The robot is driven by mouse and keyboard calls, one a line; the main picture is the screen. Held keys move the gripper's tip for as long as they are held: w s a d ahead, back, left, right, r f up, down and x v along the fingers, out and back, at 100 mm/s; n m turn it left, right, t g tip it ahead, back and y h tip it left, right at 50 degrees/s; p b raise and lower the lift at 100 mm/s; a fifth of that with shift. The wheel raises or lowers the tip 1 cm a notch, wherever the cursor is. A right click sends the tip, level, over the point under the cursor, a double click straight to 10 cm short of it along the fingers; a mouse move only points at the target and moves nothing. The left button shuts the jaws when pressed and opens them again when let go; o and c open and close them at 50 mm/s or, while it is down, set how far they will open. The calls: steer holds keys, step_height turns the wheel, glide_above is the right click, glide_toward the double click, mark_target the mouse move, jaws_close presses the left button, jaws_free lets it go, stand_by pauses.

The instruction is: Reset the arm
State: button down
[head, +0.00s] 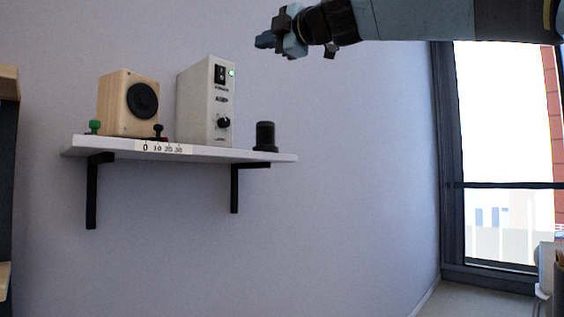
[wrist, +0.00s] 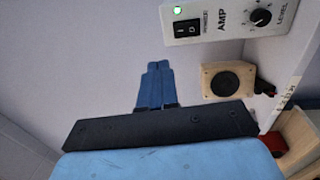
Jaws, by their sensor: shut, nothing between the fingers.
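My gripper (head: 262,42) is at the top middle of the head view, at the end of my arm reaching in from the upper right. It is in free air, above and to the right of the shelf, and touches nothing there. In the wrist view its blue fingers (wrist: 156,72) are together with nothing between them. The white amplifier (head: 206,103) stands on the shelf with its green light lit and a black knob on its front. It also shows at the top right of the wrist view (wrist: 222,22), with its power switch and level knob.
A white wall shelf (head: 225,154) holds a wooden speaker (head: 117,104), a black cylinder (head: 265,136), and small green and black knobs at the left. A scale label (head: 163,147) is on its front edge. A window (head: 500,130) is at right. The wall between is bare.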

steer(key=s+d+f+m+g+h, duration=0.1)
steer(key=d+f+m+h, duration=0.5)
steer(key=f, duration=0.9)
steer(key=s+d+f+m+g+h, duration=0.1)
steer(key=s+d+f+m+h, duration=0.15)
steer(key=d+f+m, duration=1.05)
steer(key=s+d+f+m+g+h, duration=0.1)
steer(key=s+d+f+m+h, duration=0.1)
steer(key=f, duration=0.7)
steer(key=s+d+f+m+g+h, duration=0.2)
steer(key=s+d+f+m, duration=0.2)
steer(key=f, duration=0.6)
steer(key=s+d+f+m+g+h, duration=0.1)
steer(key=s+d+f+m+h, duration=0.1)
steer(key=s+d+f, duration=0.4)
step_height(320, 180, down, 4)
steer(key=shift+s+f+m+g+h, duration=0.25)
steer(key=shift+s+m+g+h, duration=0.15)
steer(key=shift+s+m, duration=0.35)
steer(key=shift+s, duration=0.1)
